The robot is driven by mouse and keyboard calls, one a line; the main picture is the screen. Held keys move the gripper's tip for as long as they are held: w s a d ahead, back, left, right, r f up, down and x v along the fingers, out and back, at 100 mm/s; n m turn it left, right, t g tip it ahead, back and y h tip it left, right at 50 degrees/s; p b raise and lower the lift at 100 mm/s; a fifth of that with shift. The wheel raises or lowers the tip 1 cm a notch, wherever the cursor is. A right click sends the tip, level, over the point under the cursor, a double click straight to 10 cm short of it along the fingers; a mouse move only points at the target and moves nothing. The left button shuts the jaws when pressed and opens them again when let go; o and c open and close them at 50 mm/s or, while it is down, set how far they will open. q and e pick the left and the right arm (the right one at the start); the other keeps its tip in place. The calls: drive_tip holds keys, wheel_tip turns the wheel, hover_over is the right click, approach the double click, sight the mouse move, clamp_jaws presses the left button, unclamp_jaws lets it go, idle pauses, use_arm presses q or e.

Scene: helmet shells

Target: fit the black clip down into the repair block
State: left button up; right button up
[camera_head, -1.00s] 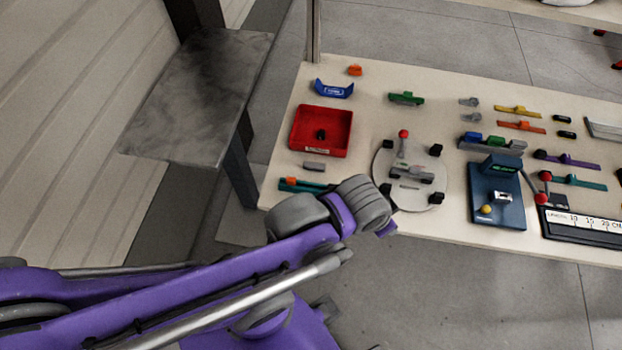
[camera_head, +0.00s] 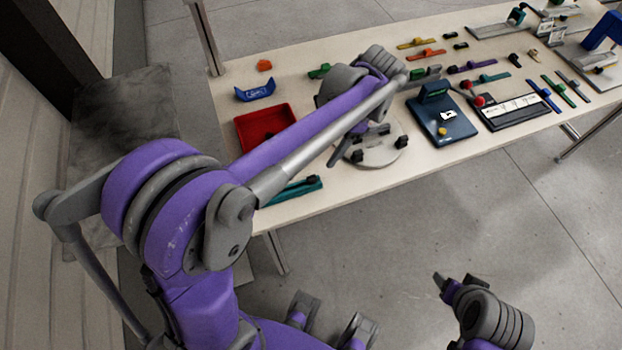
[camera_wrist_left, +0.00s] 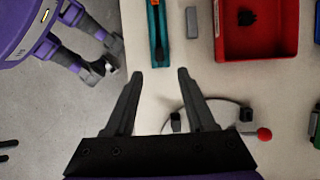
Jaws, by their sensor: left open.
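A small black piece (camera_wrist_left: 247,17), which looks like the black clip, lies in the red tray (camera_wrist_left: 229,55) in the left wrist view. My right gripper (camera_head: 452,284) is low in front of the table.
The round plate carries black posts and a red-knobbed lever (camera_wrist_left: 264,134). A teal strip (camera_wrist_left: 156,40) lies near the table edge. A blue holder (camera_head: 256,90), a dark blue fixture (camera_head: 455,124) and a ruler block (camera_head: 518,112) stand around. Bare floor lies in front.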

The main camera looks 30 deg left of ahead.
sight(312, 177)
use_arm(q)
drive_tip(key=x, duration=1)
drive_tip(key=shift+r, duration=0.1)
clamp_jaws()
